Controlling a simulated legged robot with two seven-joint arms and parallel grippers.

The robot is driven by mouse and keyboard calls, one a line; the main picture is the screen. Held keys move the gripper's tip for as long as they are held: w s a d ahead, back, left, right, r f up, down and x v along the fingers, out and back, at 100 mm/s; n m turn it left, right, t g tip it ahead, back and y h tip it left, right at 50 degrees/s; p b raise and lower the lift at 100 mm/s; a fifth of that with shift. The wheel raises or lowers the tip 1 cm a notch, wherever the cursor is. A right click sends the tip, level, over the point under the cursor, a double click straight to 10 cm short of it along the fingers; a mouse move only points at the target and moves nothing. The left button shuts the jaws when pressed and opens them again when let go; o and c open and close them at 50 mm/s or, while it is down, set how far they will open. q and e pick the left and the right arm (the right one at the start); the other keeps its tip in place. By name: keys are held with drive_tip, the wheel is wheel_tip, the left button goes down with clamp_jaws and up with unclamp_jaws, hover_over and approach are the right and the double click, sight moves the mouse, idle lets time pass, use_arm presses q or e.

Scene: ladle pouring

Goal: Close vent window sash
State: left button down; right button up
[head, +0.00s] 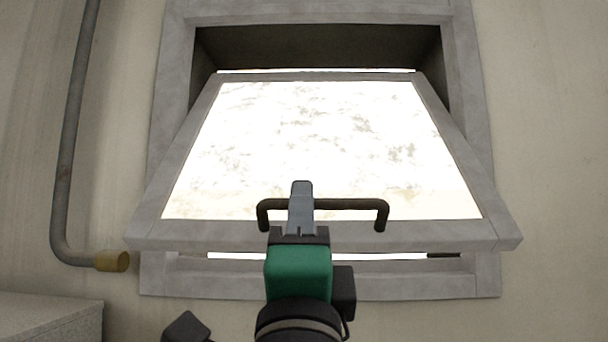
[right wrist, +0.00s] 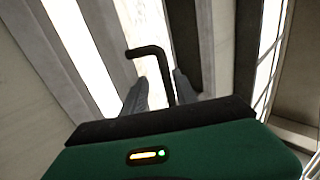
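The vent window sash (head: 320,236) is a grey frame with a bright pane. It hangs tilted, its lower edge swung out toward me from the wall frame. A dark bar handle (head: 350,204) sits on its lower rail, and it also shows in the right wrist view (right wrist: 150,51). My right gripper (head: 301,195) is at the handle, its near finger crossing in front of the bar. In the right wrist view the two fingers (right wrist: 160,95) stand apart with the handle between them, and a gap shows on the left side.
The fixed window frame (head: 171,110) surrounds a dark recess in the pale wall. A grey pipe with a brass end (head: 111,261) runs down the left wall. A pale block (head: 50,318) stands at the lower left.

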drive_tip(key=shift+w+d+r, duration=0.35)
drive_tip(key=shift+w+r, duration=0.05)
drive_tip(key=shift+r, duration=0.15)
drive_tip(key=shift+s+d+r, duration=0.1)
drive_tip(key=shift+d, duration=0.1)
drive_tip(key=shift+s+d, duration=0.1)
drive_tip(key=shift+s, duration=0.25)
drive_tip(key=shift+s+a, duration=0.1)
drive_tip(key=shift+a, duration=0.4)
drive_tip(key=shift+w+a, duration=0.3)
drive_tip(key=shift+a, duration=0.5)
clamp_jaws()
drive_tip(key=shift+d, duration=0.25)
use_arm(q)
drive_tip(key=shift+s+a+r, duration=0.15)
drive_tip(key=shift+s+r, duration=0.15)
drive_tip(key=shift+r, duration=0.3)
drive_tip(key=shift+a, duration=0.15)
use_arm(e)
drive_tip(key=shift+d, duration=0.1)
